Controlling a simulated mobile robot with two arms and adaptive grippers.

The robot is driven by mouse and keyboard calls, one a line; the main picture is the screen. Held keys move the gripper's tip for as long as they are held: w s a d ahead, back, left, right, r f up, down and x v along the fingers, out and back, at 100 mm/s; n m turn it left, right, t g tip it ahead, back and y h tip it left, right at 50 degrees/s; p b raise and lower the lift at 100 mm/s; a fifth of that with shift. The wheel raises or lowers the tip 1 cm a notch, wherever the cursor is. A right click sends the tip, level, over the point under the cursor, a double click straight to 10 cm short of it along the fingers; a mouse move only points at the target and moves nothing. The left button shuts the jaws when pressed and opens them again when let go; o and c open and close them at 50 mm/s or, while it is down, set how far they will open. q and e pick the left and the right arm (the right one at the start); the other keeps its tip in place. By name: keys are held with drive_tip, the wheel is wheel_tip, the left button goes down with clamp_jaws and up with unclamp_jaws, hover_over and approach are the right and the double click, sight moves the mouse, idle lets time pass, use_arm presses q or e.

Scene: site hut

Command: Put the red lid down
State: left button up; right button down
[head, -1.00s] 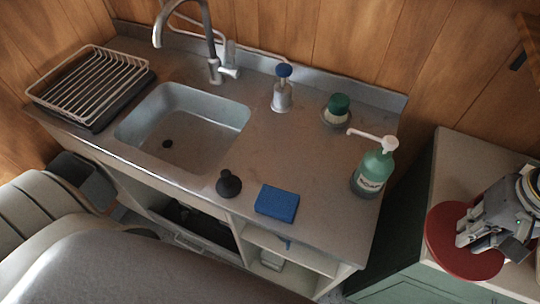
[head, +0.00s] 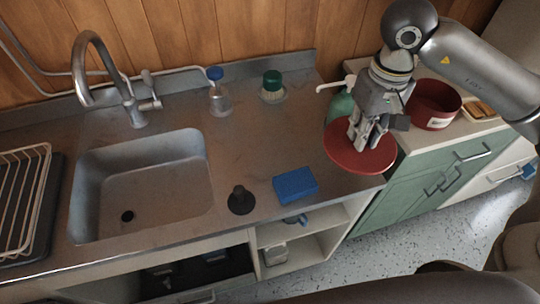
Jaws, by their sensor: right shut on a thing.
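The red lid (head: 345,155) is a flat round disc at the right end of the steel counter. My right gripper (head: 366,140) is above it with its fingers pointing down, shut on the lid near its middle. The lid looks about level. It covers part of the green soap bottle behind it, and I cannot tell whether it hovers or touches the counter. My left gripper is not in view.
A blue sponge (head: 295,185) and a black plunger-like object (head: 241,200) lie at the counter's front edge. The sink (head: 145,185) is left. A green soap bottle (head: 340,104) stands close behind the lid. A red pot (head: 433,104) sits on the green cabinet (head: 425,185). Mid-counter is clear.

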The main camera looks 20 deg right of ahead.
sight(339, 127)
drive_tip(key=shift+w+a, duration=0.2)
drive_tip(key=shift+w, duration=0.05)
drive_tip(key=w, duration=0.1)
drive_tip(key=w+a+f+p, duration=0.2)
drive_tip(key=w, duration=0.1)
drive_tip(key=shift+w+a+f, duration=0.1)
drive_tip(key=shift+a, duration=0.05)
drive_tip(key=w+a+f+p, duration=0.1)
drive_tip(key=w+f, duration=0.1)
drive_tip(key=w+a+f+p, duration=0.1)
drive_tip(key=w+a+f, duration=0.1)
drive_tip(key=w+a+f+p, duration=0.1)
drive_tip(key=w+f, duration=0.1)
drive_tip(key=shift+w+a+f, duration=0.15)
drive_tip(key=shift+f, duration=0.25)
drive_tip(key=shift+w+a+f+p, duration=0.25)
drive_tip(key=shift+f+p, duration=0.1)
drive_tip(key=shift+f, duration=0.1)
wheel_tip(339, 127, down, 3)
drive_tip(key=shift+r+p, duration=0.2)
drive_tip(key=shift+p, duration=0.8)
drive_tip(key=shift+w+f, duration=0.1)
drive_tip(key=shift+f, duration=0.15)
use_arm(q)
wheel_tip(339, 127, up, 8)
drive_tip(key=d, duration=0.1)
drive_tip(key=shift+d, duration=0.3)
use_arm(e)
drive_tip(key=shift+f, duration=0.1)
